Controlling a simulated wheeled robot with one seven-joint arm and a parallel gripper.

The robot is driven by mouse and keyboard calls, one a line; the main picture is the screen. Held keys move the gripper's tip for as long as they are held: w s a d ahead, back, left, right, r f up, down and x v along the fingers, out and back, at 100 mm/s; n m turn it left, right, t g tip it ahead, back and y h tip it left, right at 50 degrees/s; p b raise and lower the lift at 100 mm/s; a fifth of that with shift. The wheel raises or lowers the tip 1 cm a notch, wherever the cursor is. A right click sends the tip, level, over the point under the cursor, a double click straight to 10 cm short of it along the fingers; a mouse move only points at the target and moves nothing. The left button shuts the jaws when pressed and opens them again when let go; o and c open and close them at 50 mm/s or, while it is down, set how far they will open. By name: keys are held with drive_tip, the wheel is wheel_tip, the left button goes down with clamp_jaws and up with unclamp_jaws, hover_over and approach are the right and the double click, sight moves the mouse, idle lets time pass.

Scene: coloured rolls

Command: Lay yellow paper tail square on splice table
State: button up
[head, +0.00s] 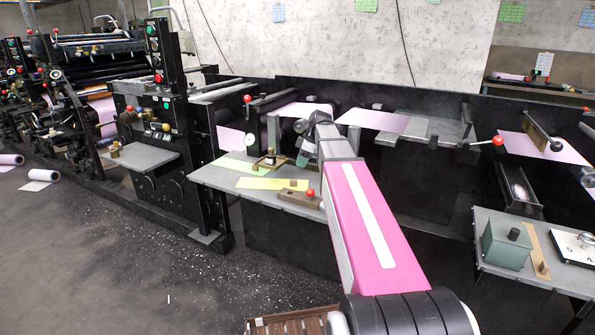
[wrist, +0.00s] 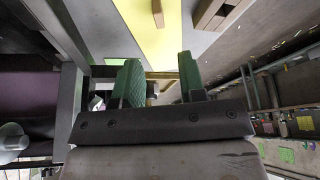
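The yellow paper tail (head: 262,184) lies flat on the grey splice table (head: 215,177), its right part near a small wooden block (head: 293,183). In the wrist view the yellow paper (wrist: 148,35) runs up from behind the fingers to the top edge, with a wooden block (wrist: 157,12) on it. My gripper (wrist: 158,75) is open, its two green-padded fingers apart with nothing clearly held between them. In the head view my gripper (head: 303,159) is over the table's back right part, mostly hidden by my arm. I cannot tell its height above the table.
A green sheet (head: 238,165) and a small wooden frame with a dark knob (head: 270,160) lie behind the yellow paper. A wooden bar with a red knob (head: 300,198) sits at the table's front right. Pink webs (head: 375,120) run behind. A side table (head: 480,225) stands right.

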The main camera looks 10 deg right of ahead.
drive_tip(key=shift+v, duration=0.9)
drive_tip(key=shift+o, duration=0.5)
drive_tip(key=shift+x, duration=6)
clamp_jaws()
